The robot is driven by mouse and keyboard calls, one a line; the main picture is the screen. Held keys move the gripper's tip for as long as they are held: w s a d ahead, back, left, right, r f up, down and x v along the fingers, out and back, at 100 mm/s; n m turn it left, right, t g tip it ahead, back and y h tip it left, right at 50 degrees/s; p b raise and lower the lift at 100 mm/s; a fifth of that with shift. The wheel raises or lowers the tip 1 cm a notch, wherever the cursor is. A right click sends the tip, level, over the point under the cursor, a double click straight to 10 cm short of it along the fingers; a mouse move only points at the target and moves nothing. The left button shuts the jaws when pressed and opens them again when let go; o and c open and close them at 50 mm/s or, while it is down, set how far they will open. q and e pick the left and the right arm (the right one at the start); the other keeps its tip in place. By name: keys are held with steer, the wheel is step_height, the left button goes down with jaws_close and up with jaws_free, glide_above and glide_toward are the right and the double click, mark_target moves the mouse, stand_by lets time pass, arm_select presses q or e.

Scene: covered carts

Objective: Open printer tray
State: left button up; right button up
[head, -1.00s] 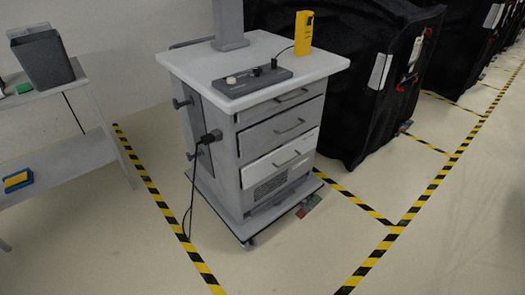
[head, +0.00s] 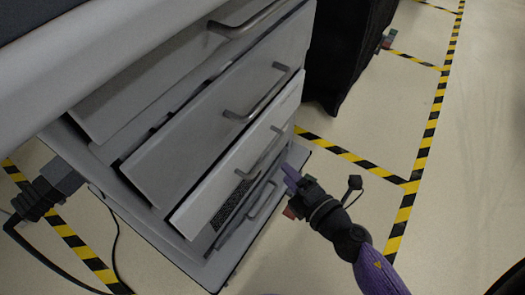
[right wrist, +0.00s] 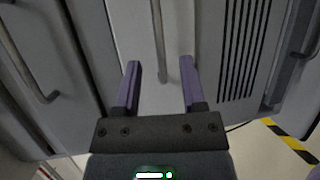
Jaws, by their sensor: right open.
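The grey cart shows stacked fronts with bar handles: a top drawer (head: 205,50), a grey drawer (head: 200,135) and a lighter front (head: 225,180), with a vented grille (head: 230,205) below. No label marks which is the printer tray. The lighter front's handle (head: 262,152) also shows in the right wrist view (right wrist: 157,40), appearing between the fingers. My right gripper (head: 291,178), with purple fingers, is open and empty beside the lighter front in the head view. Whether the fingers flank the handle in depth, I cannot tell. My left gripper is not in view.
A lower front with a handle (head: 262,200) sits near the cart's base. A black plug and cable (head: 50,190) stick out at the cart's left side. A black covered cart (head: 345,50) stands behind. Striped floor tape (head: 350,157) crosses open floor to the right.

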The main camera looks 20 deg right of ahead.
mark_target(269, 153)
steer(key=x, duration=0.8)
jaws_close()
stand_by(0.6)
stand_by(0.5)
